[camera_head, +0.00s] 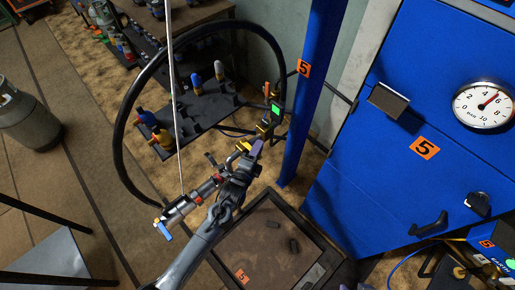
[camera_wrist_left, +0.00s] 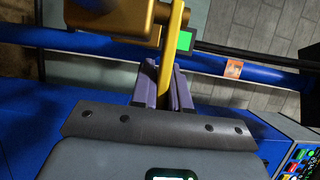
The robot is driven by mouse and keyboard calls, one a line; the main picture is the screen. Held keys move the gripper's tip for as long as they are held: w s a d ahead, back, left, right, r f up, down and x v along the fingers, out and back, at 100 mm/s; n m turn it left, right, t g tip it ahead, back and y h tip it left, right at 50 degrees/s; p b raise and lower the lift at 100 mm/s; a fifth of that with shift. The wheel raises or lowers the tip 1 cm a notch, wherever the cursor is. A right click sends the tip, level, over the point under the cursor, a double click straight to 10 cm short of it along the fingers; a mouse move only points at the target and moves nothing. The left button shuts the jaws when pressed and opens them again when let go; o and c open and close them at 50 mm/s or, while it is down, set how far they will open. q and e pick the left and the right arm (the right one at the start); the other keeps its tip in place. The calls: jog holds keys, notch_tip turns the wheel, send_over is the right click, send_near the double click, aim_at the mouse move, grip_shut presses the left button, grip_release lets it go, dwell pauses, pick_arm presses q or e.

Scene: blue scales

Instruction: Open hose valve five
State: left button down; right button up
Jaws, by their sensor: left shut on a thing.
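The hose valve (camera_head: 266,128) is a yellow body beside a small green display (camera_head: 276,110), just left of the blue post. In the left wrist view its yellow body (camera_wrist_left: 100,18) fills the top, with the green display (camera_wrist_left: 184,40) beside it. A thin yellow lever (camera_wrist_left: 173,45) runs down from the body. My left gripper (camera_head: 255,148) has purple fingers (camera_wrist_left: 165,88) shut on this lever. The exact angle of the lever is hard to tell in the head view. My right gripper is not in view.
The blue post (camera_head: 312,95) carries an orange 5 tag (camera_head: 304,68). A blue cabinet (camera_head: 390,190) with a pressure gauge (camera_head: 484,106) stands at the right. A black hose (camera_head: 118,140) loops at left.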

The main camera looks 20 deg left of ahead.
pick_arm(q)
jog(key=shift+s+a+r+m+h+p, duration=0.1)
jog(key=shift+s+m+h+p, duration=0.1)
jog(key=shift+m+h+p, duration=0.25)
jog(key=shift+s+a+m+h+p, duration=0.15)
jog(key=shift+m+h, duration=0.1)
jog(key=shift+h, duration=0.4)
jog(key=shift+s+m+g+h+p, duration=0.35)
jog(key=shift+m+h, duration=0.35)
jog(key=shift+h, duration=0.3)
jog(key=m+h, duration=0.1)
jog(key=g+h, duration=0.1)
jog(key=shift+s+a+m+h, duration=0.25)
jog(key=shift+s+m+h, duration=0.05)
jog(key=shift+s+m, duration=0.1)
jog(key=shift+s+a+m+g+h+b, duration=0.15)
jog(key=shift+s+m+g+h+b, duration=0.2)
jog(key=shift+m+g+h, duration=0.5)
jog(key=shift+h, duration=0.25)
jog(key=c, duration=1.2)
grip_release()
